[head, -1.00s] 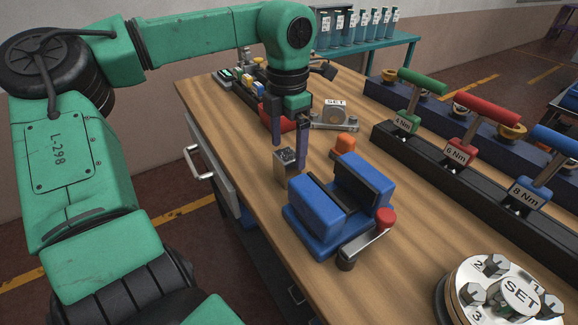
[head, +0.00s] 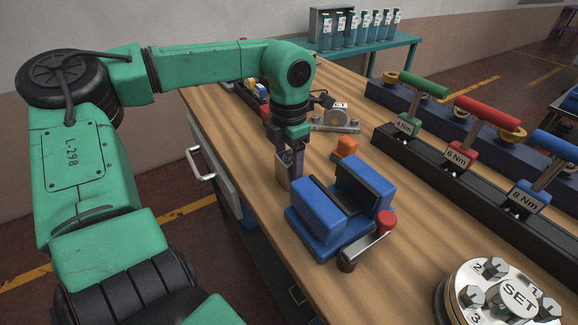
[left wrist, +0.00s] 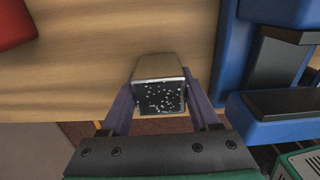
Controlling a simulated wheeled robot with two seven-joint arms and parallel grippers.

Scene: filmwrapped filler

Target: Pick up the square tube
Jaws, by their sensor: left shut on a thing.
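The square tube (head: 281,171) is a short brownish-grey metal piece at the table's left edge, just behind the blue vise. My left gripper (head: 290,164) points down over it, and the fingers and wrist hide part of it in the head view. In the left wrist view the tube (left wrist: 160,68) sits between the two purple fingers of the left gripper (left wrist: 158,98), its dark speckled end facing the camera. The fingers are shut on its sides. I cannot tell whether its bottom touches the table. My right gripper is not in view.
The blue vise (head: 318,229) with a red-knobbed handle stands close in front of the tube. An orange block (head: 346,146) and a SET bearing block (head: 336,119) lie behind. Torque wrenches in a black rack (head: 447,177) line the right.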

